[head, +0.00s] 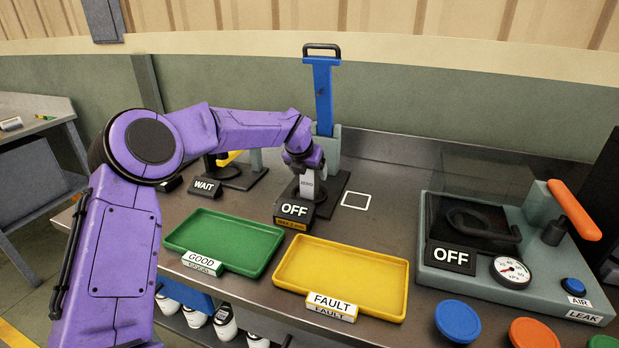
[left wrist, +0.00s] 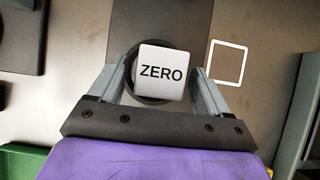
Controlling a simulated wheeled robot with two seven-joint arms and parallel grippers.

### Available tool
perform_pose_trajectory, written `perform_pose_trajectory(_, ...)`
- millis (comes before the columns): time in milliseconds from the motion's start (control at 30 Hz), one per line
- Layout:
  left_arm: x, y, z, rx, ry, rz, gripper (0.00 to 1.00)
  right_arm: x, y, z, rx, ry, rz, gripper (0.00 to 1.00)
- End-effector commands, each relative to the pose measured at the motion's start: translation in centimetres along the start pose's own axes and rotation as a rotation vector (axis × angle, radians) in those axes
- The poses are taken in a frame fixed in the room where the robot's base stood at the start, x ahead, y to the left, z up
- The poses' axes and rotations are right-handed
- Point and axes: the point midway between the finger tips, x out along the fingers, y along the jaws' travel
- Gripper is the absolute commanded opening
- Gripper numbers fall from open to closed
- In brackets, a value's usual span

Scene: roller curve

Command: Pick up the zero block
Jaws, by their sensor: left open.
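The zero block is a light grey block (left wrist: 162,72) lettered ZERO, between my left gripper's fingers in the left wrist view. It stands on a dark round seat. In the head view the zero block (head: 306,185) shows just below my left gripper (head: 304,168), above the OFF sign. My left gripper (left wrist: 160,85) is open, with a finger on each side of the block and a small gap visible, clearest on the right. My right gripper is not in view.
A blue press lever (head: 323,95) stands behind the block. A white square outline (head: 356,200) lies to its right. A green GOOD tray (head: 225,228) and a yellow FAULT tray (head: 345,275) are in front. A leak tester (head: 590,275) stands at right.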

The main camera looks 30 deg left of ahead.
Motion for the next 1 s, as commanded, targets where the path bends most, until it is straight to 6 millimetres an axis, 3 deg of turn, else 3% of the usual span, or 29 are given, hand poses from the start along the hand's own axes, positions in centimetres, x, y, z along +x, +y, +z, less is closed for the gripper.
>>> perform_pose_trajectory(33, 0.6, 0.1, 0.4, 0.001, 0.004, 0.004, 0.78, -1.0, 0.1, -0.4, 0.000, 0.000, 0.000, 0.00)
perform_pose_trajectory(200, 3.0, 0.2, 0.2, -0.001, 0.001, 0.002, 0.78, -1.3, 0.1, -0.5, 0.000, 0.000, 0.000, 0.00)
perform_pose_trajectory(400, 3.2, 0.2, 0.1, -0.001, 0.000, 0.001, 0.78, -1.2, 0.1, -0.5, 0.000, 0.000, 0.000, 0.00)
perform_pose_trajectory(433, 3.2, 0.2, 0.1, -0.001, 0.000, 0.001, 0.74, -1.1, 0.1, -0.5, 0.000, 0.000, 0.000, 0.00)
perform_pose_trajectory(667, 3.2, 0.2, 0.1, -0.001, 0.001, 0.001, 0.00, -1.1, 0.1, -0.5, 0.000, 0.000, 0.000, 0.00)
perform_pose_trajectory(1000, 2.7, 0.1, 0.5, -0.002, -0.003, 0.000, 0.00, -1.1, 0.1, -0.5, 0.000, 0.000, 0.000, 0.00)
